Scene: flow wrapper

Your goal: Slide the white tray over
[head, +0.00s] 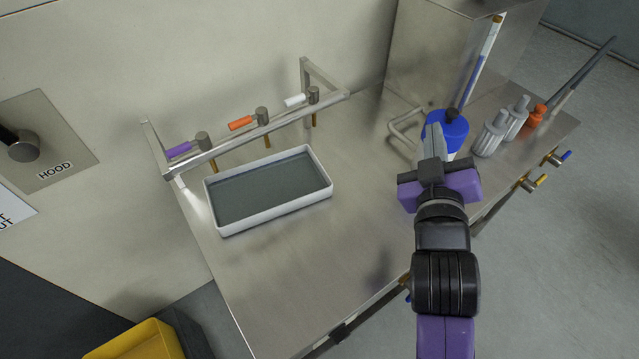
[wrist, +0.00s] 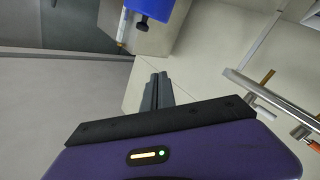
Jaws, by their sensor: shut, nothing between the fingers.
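The white tray (head: 275,212) is a shallow rectangular tray with a grey inside. My gripper (head: 434,132) is shut and empty. It is held over the right part of the bench, well to the right of the tray and apart from it. Its closed fingers (wrist: 158,92) also show in the wrist view, where the tray is not seen.
A steel rail (head: 215,152) with purple, orange and white-handled taps stands behind the tray. Grey bottles (head: 490,136) and an orange-capped one stand at right. The bench (head: 300,290) is clear in front of the tray.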

